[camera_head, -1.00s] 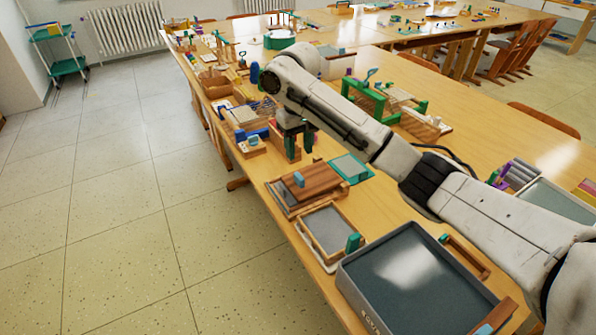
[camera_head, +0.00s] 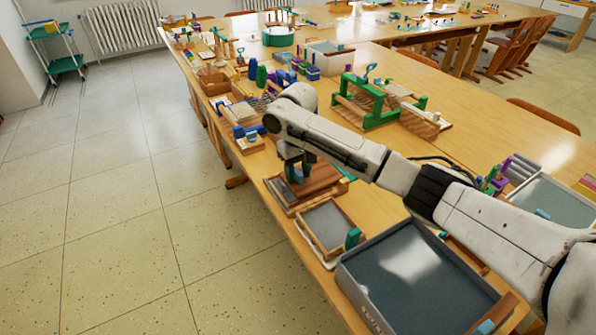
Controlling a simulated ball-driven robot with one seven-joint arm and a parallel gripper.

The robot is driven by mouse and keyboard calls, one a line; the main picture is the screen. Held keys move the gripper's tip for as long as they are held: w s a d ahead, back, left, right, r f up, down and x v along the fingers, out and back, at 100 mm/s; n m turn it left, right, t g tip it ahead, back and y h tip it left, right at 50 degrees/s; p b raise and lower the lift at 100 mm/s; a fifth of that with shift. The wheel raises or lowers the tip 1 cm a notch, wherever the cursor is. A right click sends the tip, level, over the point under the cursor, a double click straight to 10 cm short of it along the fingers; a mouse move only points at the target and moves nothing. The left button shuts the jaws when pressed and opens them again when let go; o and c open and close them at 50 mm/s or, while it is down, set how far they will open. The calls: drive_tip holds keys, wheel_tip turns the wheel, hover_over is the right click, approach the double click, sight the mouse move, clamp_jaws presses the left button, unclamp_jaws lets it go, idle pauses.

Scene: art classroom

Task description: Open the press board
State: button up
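The press board (camera_head: 322,180) is a brown wooden board lying flat on a lighter wooden base at the table's left edge, left of the middle of the head view. A small light-blue knob (camera_head: 298,176) stands on its top. My gripper (camera_head: 298,173) points down over the board, with its two dark fingers apart and low, close to the knob. The fingers look to be on either side of the knob; whether they touch it I cannot tell. My gripper and forearm hide part of the board's far side.
A wooden-framed grey tray (camera_head: 327,225) with a green block lies just nearer than the board. A large grey bin (camera_head: 378,309) stands nearer still. A green-framed loom (camera_head: 380,118) stands beyond my arm. Floor (camera_head: 150,230) left of the table is clear.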

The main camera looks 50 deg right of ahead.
clamp_jaws()
drive_tip(key=shift+r+p, duration=0.3)
drive_tip(key=shift+p, duration=0.35)
